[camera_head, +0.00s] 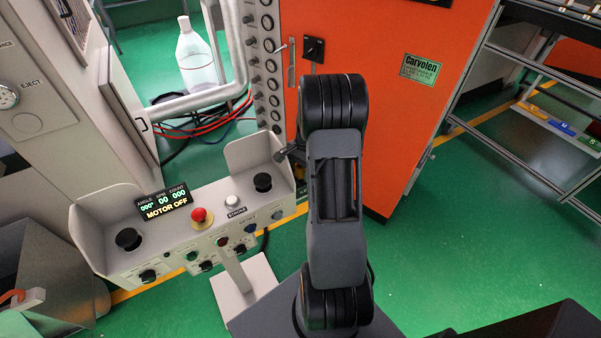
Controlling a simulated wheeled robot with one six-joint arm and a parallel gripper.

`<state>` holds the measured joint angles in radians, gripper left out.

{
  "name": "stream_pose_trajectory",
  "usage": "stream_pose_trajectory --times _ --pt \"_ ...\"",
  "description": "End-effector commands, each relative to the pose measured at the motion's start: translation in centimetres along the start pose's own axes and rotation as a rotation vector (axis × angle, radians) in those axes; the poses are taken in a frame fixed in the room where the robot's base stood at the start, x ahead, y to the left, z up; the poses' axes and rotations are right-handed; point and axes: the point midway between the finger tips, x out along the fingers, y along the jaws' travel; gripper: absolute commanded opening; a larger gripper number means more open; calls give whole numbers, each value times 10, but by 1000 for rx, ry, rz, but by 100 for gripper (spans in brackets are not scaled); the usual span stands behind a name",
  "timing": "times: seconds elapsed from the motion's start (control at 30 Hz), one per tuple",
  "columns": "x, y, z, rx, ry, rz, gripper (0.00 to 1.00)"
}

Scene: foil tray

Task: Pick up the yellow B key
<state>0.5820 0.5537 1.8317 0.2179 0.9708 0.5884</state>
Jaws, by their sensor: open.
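I cannot make out a yellow B key in the head view. A small yellow patch (298,171) shows between the control console and my arm, mostly hidden, and I cannot tell what it is. My own dark grey arm rises through the middle of the picture and hides what lies behind it. My gripper is not clearly visible. A small dark piece sticks out at the left of the arm above the console, and I cannot tell whether it belongs to the gripper.
A grey control console (217,256) with a red button (199,215) and a "MOTOR OFF" display stands at left. An orange cabinet (395,130) is behind my arm. A metal rack (540,70) with coloured labels stands right. Green floor (480,240) is clear at right.

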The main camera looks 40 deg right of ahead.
Motion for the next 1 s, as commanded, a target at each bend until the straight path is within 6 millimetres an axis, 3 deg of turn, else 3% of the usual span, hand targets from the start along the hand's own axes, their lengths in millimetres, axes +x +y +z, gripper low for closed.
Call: stream_pose_trajectory --times 0.33,0.9,1.0 --pt "7 0 0 0 -1 0 65" --pt "6 0 0 1 0 0 11" --pt "6 0 0 1 0 0 11"
